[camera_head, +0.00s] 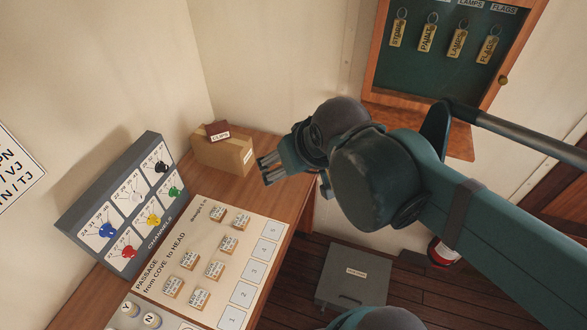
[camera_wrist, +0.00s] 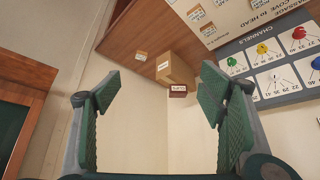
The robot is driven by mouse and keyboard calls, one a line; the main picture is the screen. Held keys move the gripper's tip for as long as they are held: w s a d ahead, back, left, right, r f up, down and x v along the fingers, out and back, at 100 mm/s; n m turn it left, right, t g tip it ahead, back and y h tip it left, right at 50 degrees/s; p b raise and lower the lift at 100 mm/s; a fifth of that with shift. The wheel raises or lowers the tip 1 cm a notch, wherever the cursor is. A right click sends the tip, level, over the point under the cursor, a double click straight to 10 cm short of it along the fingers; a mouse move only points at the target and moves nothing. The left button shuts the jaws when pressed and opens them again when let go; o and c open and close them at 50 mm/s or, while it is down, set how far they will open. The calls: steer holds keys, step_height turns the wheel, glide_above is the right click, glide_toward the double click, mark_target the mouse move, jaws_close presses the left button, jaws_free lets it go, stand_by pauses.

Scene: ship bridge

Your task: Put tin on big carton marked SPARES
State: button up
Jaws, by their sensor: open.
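A tan carton (camera_head: 232,158) stands on the wooden desk at the back, by the wall; its small white label is too small to read. A small dark red box (camera_head: 212,129) with a white label, likely the tin, rests on top of the carton, near its back edge. In the wrist view, the carton (camera_wrist: 180,70) and the dark red box (camera_wrist: 178,94) show beyond the fingers, roughly between them. My gripper (camera_head: 267,171) is right of the carton, apart from it. In the wrist view, my gripper (camera_wrist: 160,90) has its fingers wide apart with nothing between them.
A grey channels panel (camera_head: 108,228) with coloured knobs stands left on the desk. A passage board (camera_head: 262,232) with several small tiles lies before the carton. A key cabinet (camera_head: 440,65) hangs on the right wall. A grey labelled box (camera_head: 352,290) sits on the floor.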

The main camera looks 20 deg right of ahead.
steer(key=shift+s+f, duration=0.5)
steer(key=shift+s, duration=0.1)
steer(key=shift+f, duration=0.1)
step_height(320, 180, down, 10)
steer(key=b, duration=1)
stand_by(0.8)
